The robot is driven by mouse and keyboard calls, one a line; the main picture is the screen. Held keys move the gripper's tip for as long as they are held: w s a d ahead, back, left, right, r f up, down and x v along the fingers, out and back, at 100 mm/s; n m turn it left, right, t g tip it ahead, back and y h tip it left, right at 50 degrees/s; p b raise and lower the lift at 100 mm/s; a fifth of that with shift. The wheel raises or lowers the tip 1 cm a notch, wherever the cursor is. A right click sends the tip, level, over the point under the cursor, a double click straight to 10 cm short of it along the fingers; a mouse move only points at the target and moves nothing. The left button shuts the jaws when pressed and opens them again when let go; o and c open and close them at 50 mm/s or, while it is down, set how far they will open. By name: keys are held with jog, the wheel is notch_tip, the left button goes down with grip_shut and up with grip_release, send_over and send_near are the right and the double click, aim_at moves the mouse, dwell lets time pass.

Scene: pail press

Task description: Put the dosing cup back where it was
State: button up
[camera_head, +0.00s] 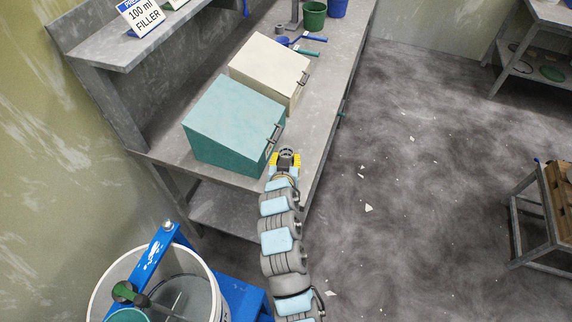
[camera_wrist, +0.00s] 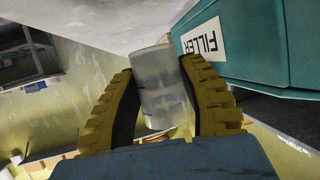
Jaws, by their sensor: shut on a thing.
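The dosing cup (camera_wrist: 163,88) is a translucent, cloudy cylinder with small dark marks. In the wrist view it sits between the two yellow ribbed fingers of my gripper (camera_wrist: 168,100), which are shut on it. In the head view my gripper (camera_head: 286,160) is at the front edge of the workbench, just right of the teal box's front lower corner. The cup is too small there to make out clearly. The teal box (camera_head: 233,110) has a sloped lid and a front handle; a white FILLER label (camera_wrist: 203,40) shows on it in the wrist view.
A cream box (camera_head: 270,65) stands behind the teal one on the grey bench (camera_head: 318,100). Blue and teal-handled tools (camera_head: 300,42) and a green pail (camera_head: 314,14) are farther back. A shelf with a "100 ml FILLER" sign (camera_head: 143,14) is upper left. A large white pail (camera_head: 205,262) is lower left.

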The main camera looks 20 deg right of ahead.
jog(key=shift+w+f, duration=0.25)
jog(key=shift+f, duration=0.05)
jog(key=shift+d+f, duration=0.1)
jog(key=shift+f, duration=1.5)
jog(key=shift+f+b, duration=0.25)
jog(key=shift+b, duration=0.15)
jog(key=o, duration=1.1)
jog(key=shift+r, duration=0.1)
